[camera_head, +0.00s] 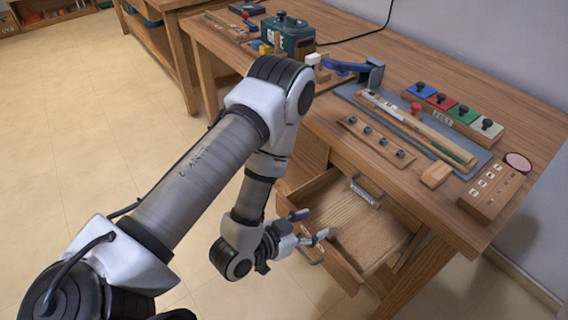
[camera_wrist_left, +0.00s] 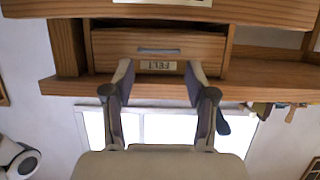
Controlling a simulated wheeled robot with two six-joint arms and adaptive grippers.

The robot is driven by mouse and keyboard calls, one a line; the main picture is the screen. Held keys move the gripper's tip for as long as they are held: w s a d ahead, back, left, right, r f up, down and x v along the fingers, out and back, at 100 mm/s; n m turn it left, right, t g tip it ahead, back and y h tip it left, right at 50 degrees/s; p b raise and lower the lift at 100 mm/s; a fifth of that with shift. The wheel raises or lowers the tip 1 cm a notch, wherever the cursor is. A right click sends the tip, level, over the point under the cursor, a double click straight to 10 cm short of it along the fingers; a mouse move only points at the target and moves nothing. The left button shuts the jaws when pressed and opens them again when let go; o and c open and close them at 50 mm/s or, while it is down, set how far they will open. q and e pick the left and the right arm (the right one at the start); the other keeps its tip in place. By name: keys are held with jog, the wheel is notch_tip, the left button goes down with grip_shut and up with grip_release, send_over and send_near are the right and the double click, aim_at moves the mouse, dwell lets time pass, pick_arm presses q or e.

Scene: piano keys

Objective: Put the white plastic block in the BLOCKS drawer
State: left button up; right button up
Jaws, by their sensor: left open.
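A small white block-like piece (camera_head: 313,59) stands on the workbench beside the blue clamp; I cannot tell if it is the white plastic block. My left gripper (camera_head: 310,224) is open and empty by the open drawer's left side. In the left wrist view, which appears upside down, the open fingers (camera_wrist_left: 158,68) frame a drawer front (camera_wrist_left: 210,48) labelled FELT. My right gripper is not in view.
The workbench (camera_head: 480,75) carries a green box (camera_head: 287,36), a blue clamp (camera_head: 345,67), a row of coloured knobbed blocks (camera_head: 453,113), a peg rail (camera_head: 375,140) and a small wooden block (camera_head: 436,174). The floor (camera_head: 70,130) on the left is clear.

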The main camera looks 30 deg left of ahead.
pick_arm(q)
jog(key=s+f+g, duration=0.1)
jog(key=f, duration=0.1)
jog(key=s+a+f+g+y, duration=0.1)
jog(key=f+g, duration=0.1)
jog(key=f, duration=0.1)
jog(key=s+a+f+n+g, duration=0.1)
jog(key=s+f, duration=0.1)
jog(key=f, duration=0.1)
jog(key=shift+y, duration=0.4)
jog(key=s+a+f+n+g+y, duration=0.1)
jog(key=s+a+f+g, duration=0.1)
jog(key=s, duration=0.4)
jog(key=s+a+f+n+g+y, duration=0.1)
jog(key=s+a+f+n+g, duration=0.1)
jog(key=s+f+g, duration=0.3)
jog(key=shift+s+a+g+y, duration=0.2)
jog(key=shift+s+g+y, duration=0.2)
jog(key=shift+s+g, duration=0.7)
jog(key=shift+s, duration=0.1)
